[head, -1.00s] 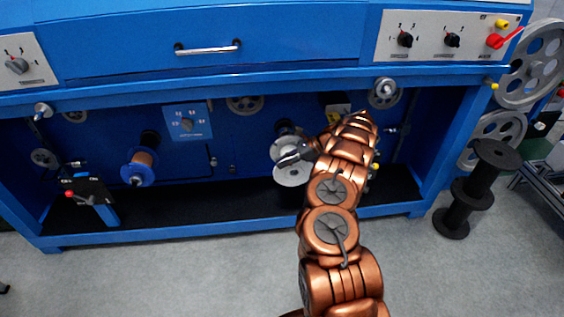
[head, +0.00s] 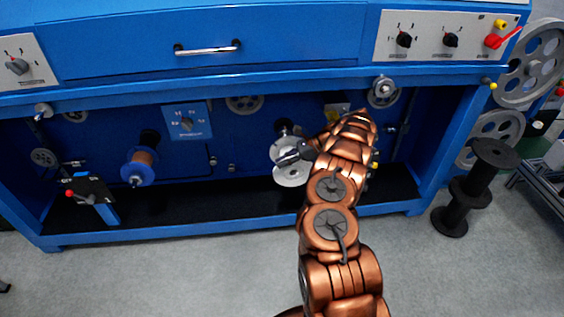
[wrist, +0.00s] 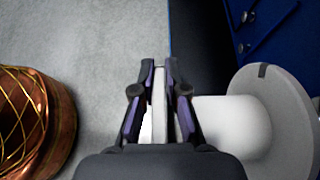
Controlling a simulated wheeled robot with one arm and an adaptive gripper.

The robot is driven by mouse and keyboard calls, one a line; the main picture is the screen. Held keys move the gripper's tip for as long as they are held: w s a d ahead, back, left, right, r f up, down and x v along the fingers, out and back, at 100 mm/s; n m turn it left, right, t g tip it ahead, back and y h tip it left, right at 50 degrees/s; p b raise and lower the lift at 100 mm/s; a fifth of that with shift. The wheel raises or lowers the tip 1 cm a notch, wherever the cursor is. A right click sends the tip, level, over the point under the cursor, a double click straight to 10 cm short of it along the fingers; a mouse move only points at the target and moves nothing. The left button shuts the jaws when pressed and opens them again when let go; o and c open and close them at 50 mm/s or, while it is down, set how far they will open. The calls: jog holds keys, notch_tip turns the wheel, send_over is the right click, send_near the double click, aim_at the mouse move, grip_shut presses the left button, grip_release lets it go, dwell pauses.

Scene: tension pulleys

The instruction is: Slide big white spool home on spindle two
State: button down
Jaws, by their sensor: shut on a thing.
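The big white spool (head: 291,176) is in front of the blue machine's panel, right of centre in the head view. My gripper (head: 300,155) reaches it from the right. In the wrist view my gripper (wrist: 160,72) is shut on the edge of the spool's near flange. The spool's white hub (wrist: 228,122) and far flange (wrist: 268,95) lie to the right of the fingers. A dark round part (head: 284,127) shows just above and behind the spool. The spindle itself is hidden, so I cannot tell how far the spool is on it.
A copper-wound spool with a blue flange (head: 138,168) hangs on the left. A black tray floor (head: 225,207) runs below. Grey floor in front is clear.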

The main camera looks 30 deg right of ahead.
jog(key=shift+w+d+r, duration=0.1)
jog(key=shift+d, duration=0.3)
jog(key=c, duration=0.9)
grip_release()
jog(key=shift+r, duration=0.15)
jog(key=shift+d, duration=0.1)
